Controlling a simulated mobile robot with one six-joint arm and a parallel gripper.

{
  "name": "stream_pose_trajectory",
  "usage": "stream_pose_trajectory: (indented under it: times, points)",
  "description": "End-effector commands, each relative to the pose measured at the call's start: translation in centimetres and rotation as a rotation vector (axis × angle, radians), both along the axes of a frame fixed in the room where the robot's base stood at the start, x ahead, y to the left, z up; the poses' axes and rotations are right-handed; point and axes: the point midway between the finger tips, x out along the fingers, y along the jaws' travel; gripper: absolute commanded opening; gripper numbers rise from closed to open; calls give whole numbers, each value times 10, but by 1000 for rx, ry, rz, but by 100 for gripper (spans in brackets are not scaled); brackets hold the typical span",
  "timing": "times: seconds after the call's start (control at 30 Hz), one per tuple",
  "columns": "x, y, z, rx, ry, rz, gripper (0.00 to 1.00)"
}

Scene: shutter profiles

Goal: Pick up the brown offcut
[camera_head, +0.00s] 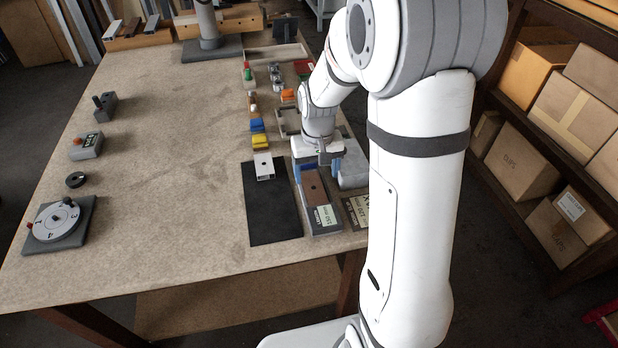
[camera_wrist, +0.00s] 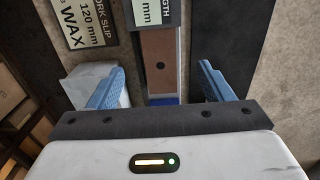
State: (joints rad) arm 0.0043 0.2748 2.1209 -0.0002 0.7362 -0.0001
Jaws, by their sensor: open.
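The brown offcut (camera_head: 313,186) is a flat brown bar with a small dark hole. It lies in a narrow grey holder (camera_head: 325,227) with a "150 mm" label at its near end. In the wrist view the brown offcut (camera_wrist: 159,57) shows between the two blue fingers of my gripper (camera_wrist: 160,84). My gripper is open, one finger on each side of the holder's line, with nothing gripped. A blue piece (camera_wrist: 163,100) shows just past the offcut, close to the gripper body. In the head view my wrist partly hides the holder's far end.
A black mat (camera_head: 270,215) lies left of the holder, with a white profile (camera_head: 264,168) at its far end. A "120 mm WAX" card (camera_head: 357,212) and a pale grey block (camera_head: 352,167) are to the right. Several coloured pieces stand farther back.

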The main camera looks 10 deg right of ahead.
Motion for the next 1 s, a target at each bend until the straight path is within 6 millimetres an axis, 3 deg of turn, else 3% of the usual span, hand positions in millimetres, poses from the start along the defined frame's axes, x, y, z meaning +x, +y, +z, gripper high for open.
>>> stream_pose_trajectory:
  times: [0.23,0.7,1.0]
  points:
    - [5,0,-26,0,13,0,74]
    - [-8,-1,-82,0,13,2,74]
    - [-8,-1,-88,0,9,2,74]
